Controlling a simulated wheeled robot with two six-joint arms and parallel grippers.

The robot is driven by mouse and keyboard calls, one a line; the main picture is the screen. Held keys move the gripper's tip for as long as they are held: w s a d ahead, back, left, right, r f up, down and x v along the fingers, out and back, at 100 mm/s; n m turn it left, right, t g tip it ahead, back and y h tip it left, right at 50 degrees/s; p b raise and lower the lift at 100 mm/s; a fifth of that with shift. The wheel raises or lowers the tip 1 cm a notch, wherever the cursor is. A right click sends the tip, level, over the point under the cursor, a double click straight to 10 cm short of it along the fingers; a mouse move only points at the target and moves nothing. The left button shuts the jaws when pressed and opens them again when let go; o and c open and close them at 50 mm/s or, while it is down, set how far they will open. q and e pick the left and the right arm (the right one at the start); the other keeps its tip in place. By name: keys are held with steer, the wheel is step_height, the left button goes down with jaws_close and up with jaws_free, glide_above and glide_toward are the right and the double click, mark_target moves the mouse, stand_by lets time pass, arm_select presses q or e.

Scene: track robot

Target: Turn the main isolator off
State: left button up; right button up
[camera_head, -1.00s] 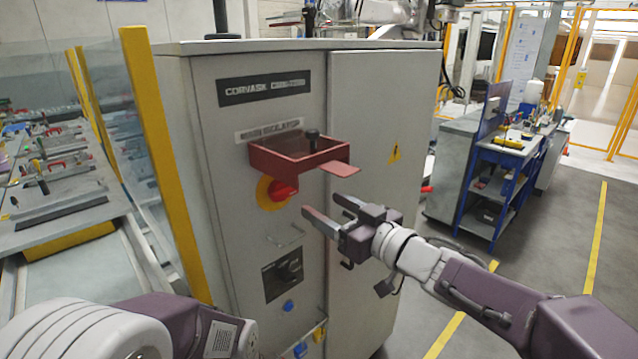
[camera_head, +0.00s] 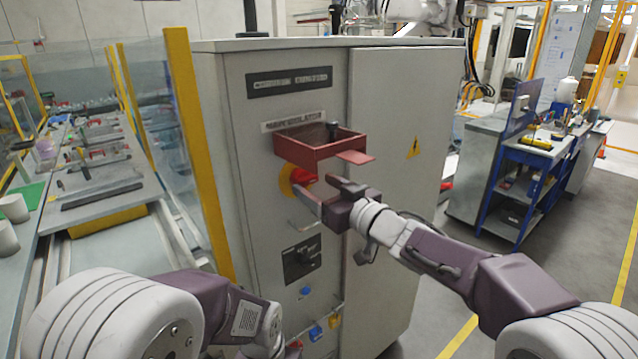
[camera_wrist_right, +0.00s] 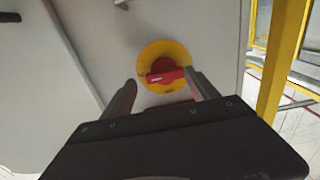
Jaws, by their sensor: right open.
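The main isolator is a red rotary handle (camera_head: 304,176) on a round yellow plate (camera_head: 287,180), on the grey cabinet's front below a red open box. In the right wrist view the red handle (camera_wrist_right: 165,76) sits on its yellow plate (camera_wrist_right: 152,56), its grip bar lying about crosswise in that picture. My right gripper (camera_head: 322,194) is open, its fingers pointing at the handle. In the wrist view the fingertips (camera_wrist_right: 160,80) appear on either side of the grip bar; whether they touch it I cannot tell. My left arm shows at lower left, its jaws not visible.
The red box (camera_head: 310,154) juts out just above the handle, with a flap at its right. A metal pull handle (camera_head: 306,222) and a black switch panel (camera_head: 301,258) are below. A yellow post (camera_head: 198,150) stands left of the cabinet (camera_head: 385,130). A blue workbench (camera_head: 520,165) stands right.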

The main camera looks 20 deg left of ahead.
steer(key=shift+s+a+r, duration=0.2)
steer(key=shift+r, duration=0.55)
steer(key=c, duration=0.8)
steer(key=shift+s+a, duration=0.2)
jaws_close()
arm_select(q)
steer(key=shift+s+a+r, duration=0.1)
steer(key=shift+s+a, duration=0.2)
